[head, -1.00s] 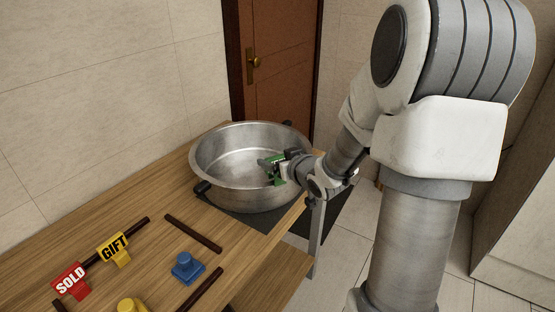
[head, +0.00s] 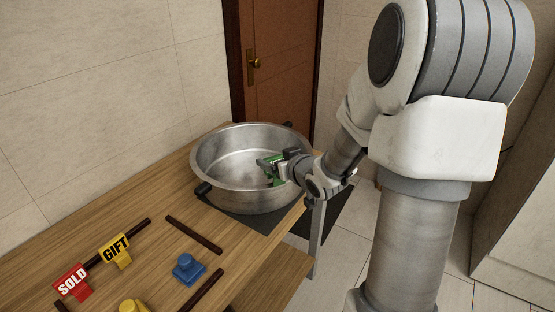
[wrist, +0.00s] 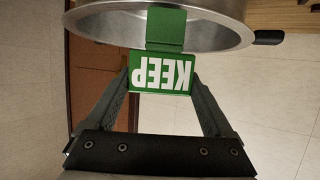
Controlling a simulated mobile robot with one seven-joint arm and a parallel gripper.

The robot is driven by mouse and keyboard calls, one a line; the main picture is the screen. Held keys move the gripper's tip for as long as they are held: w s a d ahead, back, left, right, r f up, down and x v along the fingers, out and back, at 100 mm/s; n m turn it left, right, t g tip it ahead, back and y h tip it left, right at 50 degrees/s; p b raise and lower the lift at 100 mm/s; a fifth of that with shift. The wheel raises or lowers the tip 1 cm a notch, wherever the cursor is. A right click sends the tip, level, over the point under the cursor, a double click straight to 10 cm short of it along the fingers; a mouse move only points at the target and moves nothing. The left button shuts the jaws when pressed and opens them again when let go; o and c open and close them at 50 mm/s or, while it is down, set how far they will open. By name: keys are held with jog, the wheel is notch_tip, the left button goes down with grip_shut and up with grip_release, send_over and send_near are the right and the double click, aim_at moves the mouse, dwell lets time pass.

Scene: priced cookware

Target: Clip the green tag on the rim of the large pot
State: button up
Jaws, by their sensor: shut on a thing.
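The large pot (head: 250,199) is a wide silver metal pot with dark handles, standing at the far end of the wooden table. My gripper (head: 275,170) is at the pot's right front side. It is shut on the green tag (wrist: 162,73), which reads KEEP and appears upside down in the wrist view. The tag's clip part overlaps the pot's rim (wrist: 226,40) in the wrist view. I cannot tell whether the clip is seated around the rim or only in front of it. In the head view the tag is small and partly hidden by my gripper.
A red SOLD tag (head: 71,281) and a yellow GIFT tag (head: 115,248) stand on a dark strip at the table's left. A blue piece (head: 187,268) and a yellow piece (head: 133,306) sit nearer. A dark strip (head: 194,234) lies between them and the pot.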

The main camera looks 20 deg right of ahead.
jog(key=shift+f, duration=0.1)
dwell(0.3)
jog(key=shift+f+b, duration=1.05)
jog(key=shift+d+f, duration=0.1)
jog(key=shift+d, duration=0.05)
dwell(0.8)
jog(key=shift+f+b, duration=0.65)
jog(key=shift+f, duration=0.1)
jog(key=o, duration=1.1)
jog(key=shift+r, duration=0.1)
